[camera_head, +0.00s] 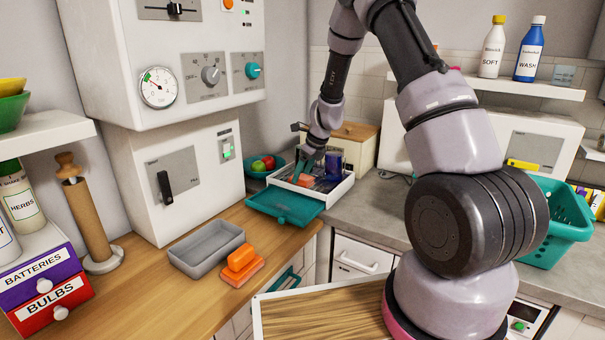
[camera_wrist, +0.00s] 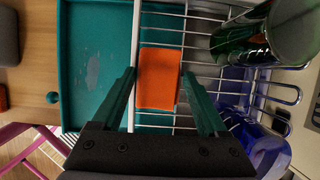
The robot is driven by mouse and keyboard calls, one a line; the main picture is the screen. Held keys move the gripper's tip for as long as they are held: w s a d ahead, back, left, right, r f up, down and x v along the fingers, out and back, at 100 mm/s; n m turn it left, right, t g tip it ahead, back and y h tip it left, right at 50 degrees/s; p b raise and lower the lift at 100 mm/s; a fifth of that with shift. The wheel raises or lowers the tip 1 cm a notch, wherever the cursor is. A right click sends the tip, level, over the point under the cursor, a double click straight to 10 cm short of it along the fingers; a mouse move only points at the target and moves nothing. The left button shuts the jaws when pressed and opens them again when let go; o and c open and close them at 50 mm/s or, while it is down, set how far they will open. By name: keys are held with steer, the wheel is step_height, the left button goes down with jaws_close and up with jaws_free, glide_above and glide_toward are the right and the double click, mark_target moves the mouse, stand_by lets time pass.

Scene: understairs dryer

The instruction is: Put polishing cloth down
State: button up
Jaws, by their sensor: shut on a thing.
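The polishing cloth, a flat orange rectangle, lies between my gripper's fingers in the wrist view (camera_wrist: 158,78). It is small and partly hidden in the head view (camera_head: 304,181). My gripper (camera_head: 309,165) points down over the white wire dish rack (camera_head: 335,193). In the wrist view my gripper (camera_wrist: 159,76) has its two teal fingers on either side of the cloth, shut on it. The rack's wires run behind the cloth. I cannot tell whether the cloth touches them.
A teal tray (camera_head: 286,207) juts from the rack's front. A blue item (camera_head: 333,163) and a dark green glass (camera_wrist: 268,38) stand at the rack. A grey bin (camera_head: 207,248) and orange block (camera_head: 241,257) lie on the wooden counter.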

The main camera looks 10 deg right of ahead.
steer(key=shift+f, duration=0.15)
steer(key=o, duration=1.2)
